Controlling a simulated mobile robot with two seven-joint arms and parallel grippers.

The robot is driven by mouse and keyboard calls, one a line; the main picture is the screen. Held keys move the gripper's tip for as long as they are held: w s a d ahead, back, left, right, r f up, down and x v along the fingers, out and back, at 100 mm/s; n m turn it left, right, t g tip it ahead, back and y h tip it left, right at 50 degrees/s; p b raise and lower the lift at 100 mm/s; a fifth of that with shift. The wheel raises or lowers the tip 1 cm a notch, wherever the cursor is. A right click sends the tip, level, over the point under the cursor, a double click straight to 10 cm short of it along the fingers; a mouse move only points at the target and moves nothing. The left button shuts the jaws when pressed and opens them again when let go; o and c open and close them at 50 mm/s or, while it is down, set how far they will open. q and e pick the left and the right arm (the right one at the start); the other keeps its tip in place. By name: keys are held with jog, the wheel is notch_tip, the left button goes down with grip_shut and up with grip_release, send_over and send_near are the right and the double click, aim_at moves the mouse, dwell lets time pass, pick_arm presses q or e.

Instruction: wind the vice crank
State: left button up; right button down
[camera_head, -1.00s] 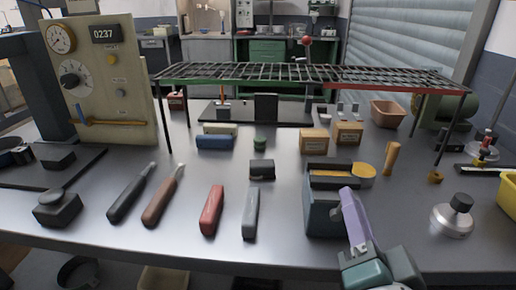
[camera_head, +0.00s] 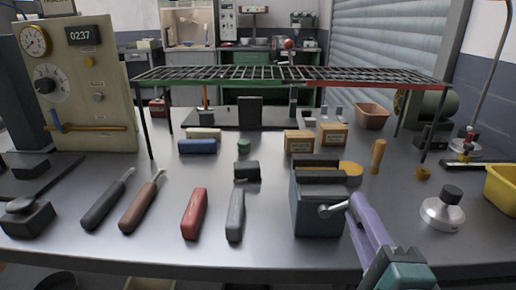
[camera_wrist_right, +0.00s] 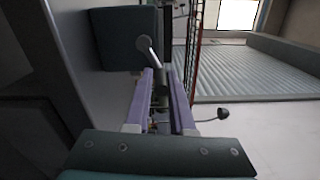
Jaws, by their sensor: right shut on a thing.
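The vice (camera_head: 318,207) is a dark blue-grey block near the front edge of the bench, with jaws on top. Its crank (camera_head: 331,210) is a light metal arm with a round hub on the vice's front face. In the right wrist view the crank's hub (camera_wrist_right: 143,43) and arm lead down between the purple fingers, beside the vice body (camera_wrist_right: 125,40). My right gripper (camera_head: 357,204) is shut on the crank's outer end, at the vice's right side. It also shows in the right wrist view (camera_wrist_right: 163,75). The fingers partly hide the gripped end. My left gripper is out of view.
A wire rack (camera_head: 290,75) on thin legs spans the back. A red-handled tool (camera_head: 194,213) and a grey one (camera_head: 235,215) lie left of the vice. A round metal weight (camera_head: 442,213) and a yellow bin (camera_head: 502,187) stand to the right.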

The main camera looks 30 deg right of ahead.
jog(key=shift+m, duration=0.5)
jog(key=c, duration=0.8)
grip_release()
jog(key=shift+a, duration=0.1)
jog(key=shift+c, duration=0.2)
jog(key=shift+f, duration=0.1)
jog(key=b+v, duration=0.1)
jog(key=v, duration=0.9)
jog(key=shift+b, duration=0.35)
